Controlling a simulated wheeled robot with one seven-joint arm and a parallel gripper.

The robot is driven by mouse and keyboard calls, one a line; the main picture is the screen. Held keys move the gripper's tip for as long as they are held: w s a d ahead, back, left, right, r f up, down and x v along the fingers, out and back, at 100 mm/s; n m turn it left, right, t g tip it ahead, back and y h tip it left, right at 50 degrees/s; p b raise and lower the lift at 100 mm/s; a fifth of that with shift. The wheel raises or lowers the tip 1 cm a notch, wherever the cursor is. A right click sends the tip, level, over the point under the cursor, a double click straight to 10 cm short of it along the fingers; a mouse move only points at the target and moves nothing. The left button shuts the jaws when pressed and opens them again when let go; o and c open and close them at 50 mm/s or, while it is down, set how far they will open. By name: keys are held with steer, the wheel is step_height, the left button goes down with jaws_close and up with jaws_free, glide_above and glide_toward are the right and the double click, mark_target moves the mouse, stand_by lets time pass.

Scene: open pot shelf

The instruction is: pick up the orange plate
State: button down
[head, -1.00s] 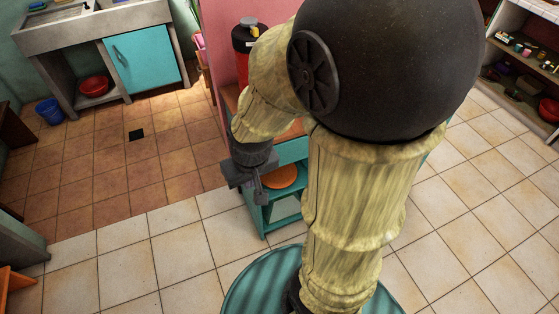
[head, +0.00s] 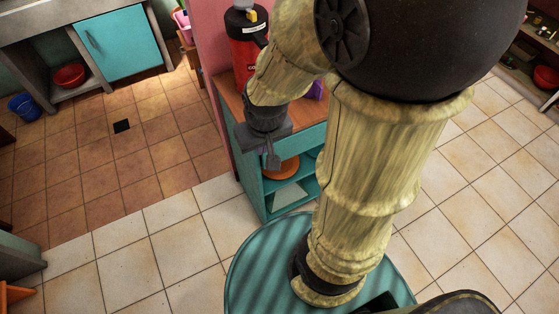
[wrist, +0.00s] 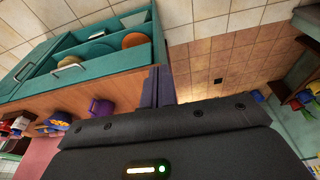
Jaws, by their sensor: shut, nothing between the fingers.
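The orange plate (head: 283,168) lies on an upper shelf inside the open teal shelf unit (head: 258,197) in the head view. My gripper (head: 272,161) hangs in front of it in that picture and hides part of its left side. I cannot tell the exact gap between them. In the wrist view the orange plate (wrist: 135,40) shows partly, in the teal unit beyond my gripper (wrist: 159,84). The fingers are together, empty and apart from the plate there.
A wooden top with a red canister (head: 245,50) and a purple mug (wrist: 102,107) is above the shelf. A pink wall stands at its left. A red bowl (head: 69,75) and blue bucket (head: 25,106) are far left.

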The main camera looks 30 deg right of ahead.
steer(key=w+d+f+t+b, duration=0.3)
steer(key=w+d+f+b, duration=0.2)
steer(key=f+b, duration=1)
steer(key=w+d+f+t+b, duration=0.4)
steer(key=d+f+b, duration=0.3)
steer(key=f+b, duration=0.8)
steer(key=w+d+f+t+b, duration=0.3)
steer(key=w+d+f+b, duration=0.2)
steer(key=f+b, duration=1.1)
steer(key=shift+w+d+f+t, duration=0.15)
steer(key=shift+w+f, duration=0.1)
steer(key=shift+f, duration=1.5)
steer(key=shift+w+d+f+t, duration=0.1)
steer(key=shift+w+f, duration=0.15)
steer(key=shift+f, duration=1.55)
steer(key=shift+w+d+f+t, duration=0.15)
steer(key=shift+w+f, duration=0.1)
steer(key=shift+f, duration=1.5)
steer(key=shift+d, duration=0.1)
steer(key=shift+r+t, duration=0.1)
steer(key=shift+t, duration=0.2)
